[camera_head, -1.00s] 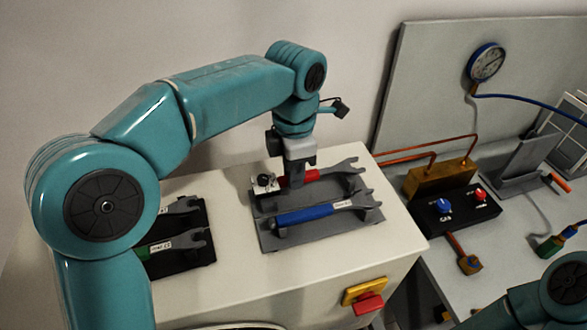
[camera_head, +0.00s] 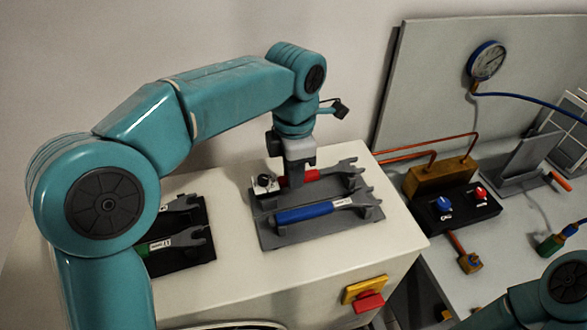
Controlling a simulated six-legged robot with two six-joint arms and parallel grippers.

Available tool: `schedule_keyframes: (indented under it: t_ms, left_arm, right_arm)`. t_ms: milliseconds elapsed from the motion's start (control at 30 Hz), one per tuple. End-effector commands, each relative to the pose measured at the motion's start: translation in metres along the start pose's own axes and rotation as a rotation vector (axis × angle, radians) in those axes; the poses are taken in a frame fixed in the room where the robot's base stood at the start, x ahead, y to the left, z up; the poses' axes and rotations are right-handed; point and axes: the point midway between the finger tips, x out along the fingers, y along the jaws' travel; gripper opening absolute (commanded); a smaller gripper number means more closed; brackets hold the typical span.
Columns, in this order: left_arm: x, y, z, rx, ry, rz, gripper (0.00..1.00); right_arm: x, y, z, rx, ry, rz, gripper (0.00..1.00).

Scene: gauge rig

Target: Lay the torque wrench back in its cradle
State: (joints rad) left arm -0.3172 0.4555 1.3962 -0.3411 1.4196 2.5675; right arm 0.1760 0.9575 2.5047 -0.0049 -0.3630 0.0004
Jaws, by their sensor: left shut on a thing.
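A wrench with a red handle (camera_head: 312,176) and a grey open-ended head is at the back of the grey cradle (camera_head: 275,241). My left gripper (camera_head: 294,180) points down and is shut on the red-handled wrench at its handle. The wrench is level and at or just above the rear slot of the cradle; I cannot tell whether it touches. The gripper hides part of the handle. A blue-handled wrench (camera_head: 304,213) lies in the front of the same cradle. My right gripper is out of the picture; only part of my right arm shows at the lower right.
A black tray (camera_head: 196,255) with a green-handled wrench (camera_head: 160,246) stands left of the cradle, partly behind my left arm. A red button on a yellow base (camera_head: 366,292) is on the cabinet front. A valve block (camera_head: 440,177) and gauge (camera_head: 486,61) stand to the right.

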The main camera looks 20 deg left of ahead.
Motion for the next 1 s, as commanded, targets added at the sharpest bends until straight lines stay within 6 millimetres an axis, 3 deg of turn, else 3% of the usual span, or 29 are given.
schedule_keyframes:
  t_ms: [667,700,767,1000]
  left_arm:
    - [0.0081,0.0000,0.0001,0.000,-0.001,0.000,0.00]
    - [0.0081,0.0001,0.0001,0.000,-0.001,0.000,0.30]
    - [0.0081,0.0000,0.0001,0.000,0.000,0.000,0.50]
    - [0.0088,-0.0001,0.0000,0.000,0.001,-0.001,0.50]
  right_arm:
    - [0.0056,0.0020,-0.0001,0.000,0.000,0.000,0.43]
    - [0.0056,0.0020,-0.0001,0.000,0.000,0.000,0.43]
    - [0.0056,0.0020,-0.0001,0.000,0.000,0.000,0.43]
    - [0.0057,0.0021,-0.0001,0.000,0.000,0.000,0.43]
